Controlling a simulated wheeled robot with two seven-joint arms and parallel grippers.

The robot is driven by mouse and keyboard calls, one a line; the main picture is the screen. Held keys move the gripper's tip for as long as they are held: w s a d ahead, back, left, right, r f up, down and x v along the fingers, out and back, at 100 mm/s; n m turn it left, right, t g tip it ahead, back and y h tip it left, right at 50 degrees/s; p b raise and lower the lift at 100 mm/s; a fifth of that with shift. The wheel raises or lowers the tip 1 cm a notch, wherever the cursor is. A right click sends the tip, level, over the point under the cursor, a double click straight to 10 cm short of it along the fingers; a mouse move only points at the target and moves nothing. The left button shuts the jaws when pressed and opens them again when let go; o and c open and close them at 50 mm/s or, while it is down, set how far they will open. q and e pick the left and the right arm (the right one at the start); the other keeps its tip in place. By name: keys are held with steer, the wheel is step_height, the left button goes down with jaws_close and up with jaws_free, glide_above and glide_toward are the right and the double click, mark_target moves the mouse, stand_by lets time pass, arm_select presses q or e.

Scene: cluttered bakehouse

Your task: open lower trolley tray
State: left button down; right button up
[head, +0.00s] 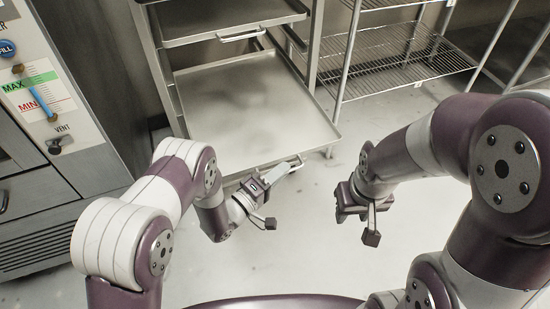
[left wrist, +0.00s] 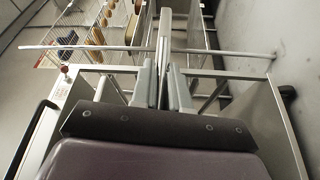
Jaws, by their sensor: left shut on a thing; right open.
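The trolley (head: 318,40) stands at the top centre of the head view. Its lower tray (head: 245,95) is flat, grey and bare, and is drawn well out of the frame toward me. My left gripper (head: 283,170) is at the tray's front edge, shut on the lower tray handle (head: 297,162); my arm and gripper hide part of it. In the left wrist view the gripper's fingers (left wrist: 164,88) are close together at a thin pale bar. My right gripper (head: 362,222) is open and empty, apart from the tray, to its right.
An upper tray (head: 225,18) with its own handle (head: 242,35) sits above. An oven-like cabinet (head: 45,110) with a gauge stands close on the left. A wire shelf rack (head: 400,60) stands at the back right. The pale floor (head: 310,230) in front is clear.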

arm_select(q)
steer(key=shift+s, duration=0.2)
steer(key=c, duration=1.2)
jaws_free()
steer(key=p+v, duration=0.2)
steer(key=v, duration=1)
steer(key=shift+s+a+p, duration=0.2)
steer(key=shift+s+p, duration=0.05)
steer(key=shift+p, duration=0.15)
steer(key=shift+f, duration=0.1)
